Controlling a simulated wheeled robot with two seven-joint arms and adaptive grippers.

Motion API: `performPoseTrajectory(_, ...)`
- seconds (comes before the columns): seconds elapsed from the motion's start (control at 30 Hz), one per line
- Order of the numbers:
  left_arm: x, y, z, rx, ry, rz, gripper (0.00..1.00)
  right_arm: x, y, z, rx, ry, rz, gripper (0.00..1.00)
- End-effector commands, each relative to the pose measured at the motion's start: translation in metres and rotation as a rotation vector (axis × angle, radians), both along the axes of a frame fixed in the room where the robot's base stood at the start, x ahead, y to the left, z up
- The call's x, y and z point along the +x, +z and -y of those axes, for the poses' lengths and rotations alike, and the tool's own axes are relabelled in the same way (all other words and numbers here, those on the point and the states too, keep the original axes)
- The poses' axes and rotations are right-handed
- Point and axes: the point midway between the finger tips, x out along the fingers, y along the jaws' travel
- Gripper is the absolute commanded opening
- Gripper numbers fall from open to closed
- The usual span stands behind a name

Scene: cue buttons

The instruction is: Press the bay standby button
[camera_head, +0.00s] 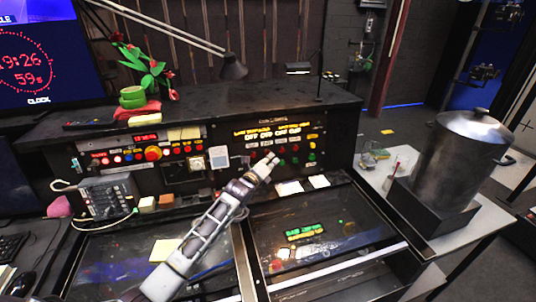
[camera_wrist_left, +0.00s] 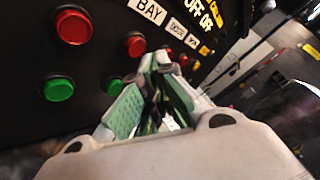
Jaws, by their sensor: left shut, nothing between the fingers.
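The black control panel (camera_head: 236,135) has a row of red buttons above green ones on its right part. In the left wrist view a white "BAY" label (camera_wrist_left: 151,11) sits above this row. A large red button (camera_wrist_left: 73,25) and a green button (camera_wrist_left: 58,88) are at its left; another red button (camera_wrist_left: 135,45) and green button (camera_wrist_left: 113,86) are closer to my fingers. I cannot read which one is marked standby. My left gripper (camera_head: 270,160) is shut and empty, its fingertips (camera_wrist_left: 158,62) close in front of the panel; contact is unclear. My right gripper is out of view.
A desk lamp (camera_head: 233,68) and a plant (camera_head: 140,66) stand on the console top. A large metal pot (camera_head: 462,150) is on the right. A telephone-like keypad unit (camera_head: 106,197) sits at the left. Glass-topped desk surfaces (camera_head: 315,225) lie below the panel.

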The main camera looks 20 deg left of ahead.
Motion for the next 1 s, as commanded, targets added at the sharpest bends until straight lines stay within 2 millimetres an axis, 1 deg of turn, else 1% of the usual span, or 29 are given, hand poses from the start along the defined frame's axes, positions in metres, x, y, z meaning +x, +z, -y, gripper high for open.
performPoseTrajectory(0.47,0.0002,0.0000,-0.0001,0.000,0.000,0.000,0.00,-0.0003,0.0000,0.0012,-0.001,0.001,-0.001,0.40)
performPoseTrajectory(1.0,0.0069,-0.0009,-0.0045,0.000,0.000,0.000,0.00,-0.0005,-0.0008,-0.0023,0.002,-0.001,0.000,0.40)
